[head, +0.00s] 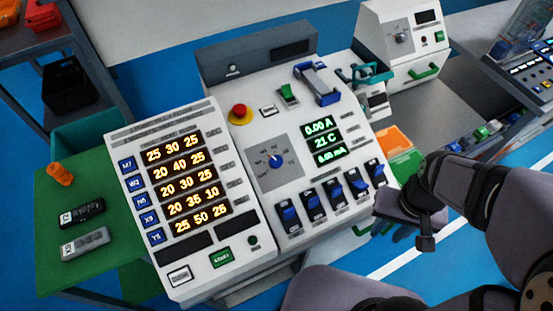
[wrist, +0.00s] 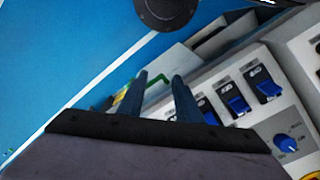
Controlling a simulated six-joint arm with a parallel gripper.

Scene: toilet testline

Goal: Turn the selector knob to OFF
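The selector knob (head: 276,161) is a small blue knob on a grey square plate in the middle of the white console panel. The marks around it are too small to read, so I cannot tell its setting. It also shows in the wrist view (wrist: 285,143) at the lower right. My gripper (wrist: 160,78) has its two dark fingers apart with nothing between them. In the head view it is at the right, beyond the blue switches and clear of the knob. My wrist partly hides the fingers there.
Several blue rocker switches (head: 337,194) line the panel between my gripper and the knob. A red emergency button (head: 239,113) and a blue handle (head: 317,84) are above. A lit number display (head: 181,183) is at left. Orange and green bins (head: 397,140) stand at right.

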